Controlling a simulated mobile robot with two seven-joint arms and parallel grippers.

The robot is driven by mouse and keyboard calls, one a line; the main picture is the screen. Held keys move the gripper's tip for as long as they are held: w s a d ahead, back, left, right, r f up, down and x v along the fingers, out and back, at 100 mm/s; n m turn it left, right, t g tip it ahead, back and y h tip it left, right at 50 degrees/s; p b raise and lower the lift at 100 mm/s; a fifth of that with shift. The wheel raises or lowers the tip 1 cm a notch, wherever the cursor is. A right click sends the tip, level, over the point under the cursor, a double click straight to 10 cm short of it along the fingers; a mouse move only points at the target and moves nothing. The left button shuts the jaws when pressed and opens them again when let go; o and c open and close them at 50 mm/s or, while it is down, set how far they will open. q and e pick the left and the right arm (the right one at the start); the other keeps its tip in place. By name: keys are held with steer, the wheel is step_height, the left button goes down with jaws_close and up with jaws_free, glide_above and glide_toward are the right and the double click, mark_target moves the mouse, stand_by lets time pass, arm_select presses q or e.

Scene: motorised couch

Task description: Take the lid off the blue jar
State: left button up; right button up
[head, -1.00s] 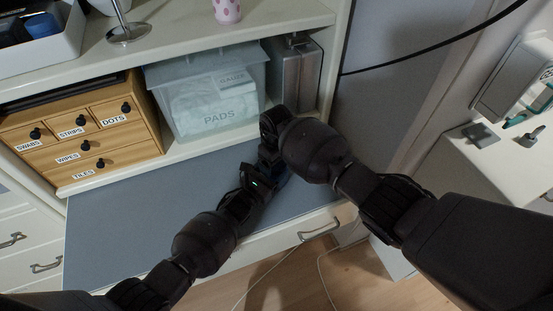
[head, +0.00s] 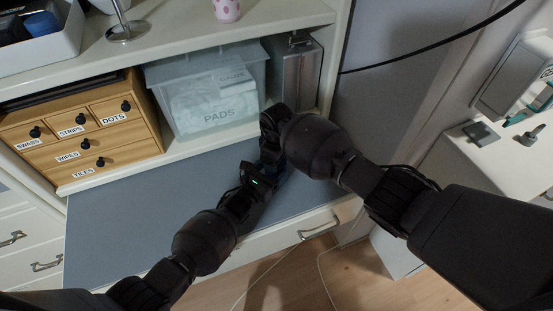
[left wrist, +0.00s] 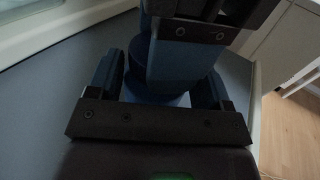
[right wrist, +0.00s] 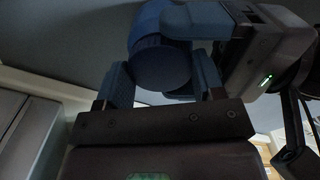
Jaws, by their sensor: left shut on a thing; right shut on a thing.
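The blue jar (left wrist: 155,97) is between the blue fingers of my left gripper (left wrist: 160,88) in the left wrist view. My left gripper is shut on it, over the grey pull-out surface. My right gripper (right wrist: 160,80) is shut on a round blue ribbed part, the lid (right wrist: 162,65), in the right wrist view. The two grippers are close together, the right one just beyond the left in the head view. There the grippers (head: 262,172) mostly hide the jar and lid. I cannot tell whether the lid is apart from the jar.
Behind the grey surface (head: 130,220) stand a wooden drawer box (head: 85,145), a clear bin labelled PADS (head: 205,90) and a metal case (head: 297,75). The left part of the surface is clear. A white side unit (head: 500,160) stands to the right.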

steer(key=o, duration=1)
